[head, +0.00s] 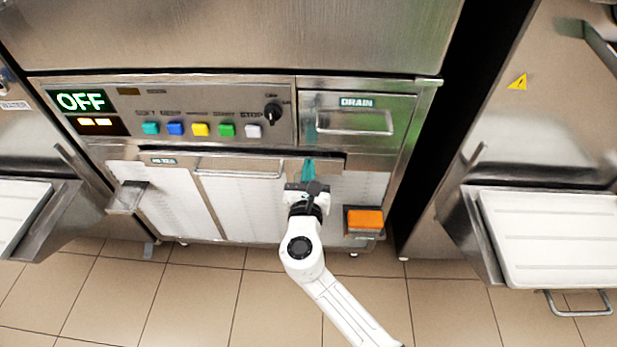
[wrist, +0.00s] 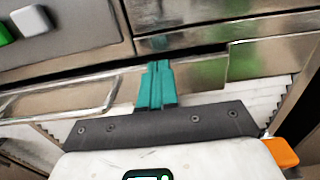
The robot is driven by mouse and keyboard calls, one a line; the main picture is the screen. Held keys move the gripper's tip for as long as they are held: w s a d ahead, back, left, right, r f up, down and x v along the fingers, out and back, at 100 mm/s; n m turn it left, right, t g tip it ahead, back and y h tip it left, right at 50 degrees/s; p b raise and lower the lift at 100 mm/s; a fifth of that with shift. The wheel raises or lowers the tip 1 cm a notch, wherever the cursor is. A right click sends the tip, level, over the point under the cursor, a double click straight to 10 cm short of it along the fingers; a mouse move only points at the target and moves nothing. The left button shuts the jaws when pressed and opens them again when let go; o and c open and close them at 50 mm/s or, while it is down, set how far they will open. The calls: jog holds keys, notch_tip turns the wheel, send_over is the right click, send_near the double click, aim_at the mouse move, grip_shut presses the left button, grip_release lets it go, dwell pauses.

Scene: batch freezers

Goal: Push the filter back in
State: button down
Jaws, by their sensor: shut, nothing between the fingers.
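The filter (head: 230,162) is a wide, low steel front with a bar handle and a small green label, under the control panel of the middle machine. A dark gap shows along its top edge; how far it stands out is hard to tell. In the wrist view its steel front (wrist: 210,76) runs across behind my fingers. My gripper (head: 308,165) has teal fingers, shut together and empty, at the right part of the filter front, right of the handle. The fingers (wrist: 157,68) hide part of that front in the wrist view. I cannot tell whether they touch it.
The drain drawer (head: 357,103) with its handle is just above right. Colored buttons (head: 201,129) line the panel. White slatted panels (head: 245,205) lie below the filter. An orange block (head: 365,219) sits low, right of my gripper. A steel bracket (head: 127,197) juts out at left.

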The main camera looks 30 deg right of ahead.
jog(key=shift+x, duration=1.2)
jog(key=shift+r, duration=0.15)
